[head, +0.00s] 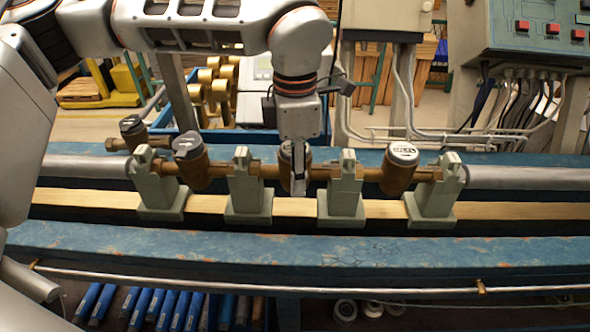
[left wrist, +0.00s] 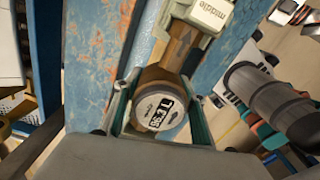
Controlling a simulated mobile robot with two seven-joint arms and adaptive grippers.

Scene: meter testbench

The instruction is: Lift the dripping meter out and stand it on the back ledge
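Three brass meters sit in line between grey-green clamps over the bench: a left one (head: 190,162), a middle one (head: 286,176) and a right one (head: 400,163). No drip shows, so I cannot tell which meter drips. My left gripper (head: 299,178) points down over the middle meter and partly hides it. In the left wrist view this meter's round white dial (left wrist: 161,111) lies between the two spread fingers, and I see no firm contact. The blue back ledge (head: 340,155) runs behind the line. My right gripper is not in view.
Another brass meter (head: 132,128) stands on the back ledge at the left. Clamps (head: 251,185) flank the middle meter closely. A blue crate with brass parts (head: 215,92) is behind the ledge. A control panel (head: 530,30) is at back right. The ledge's right part looks clear.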

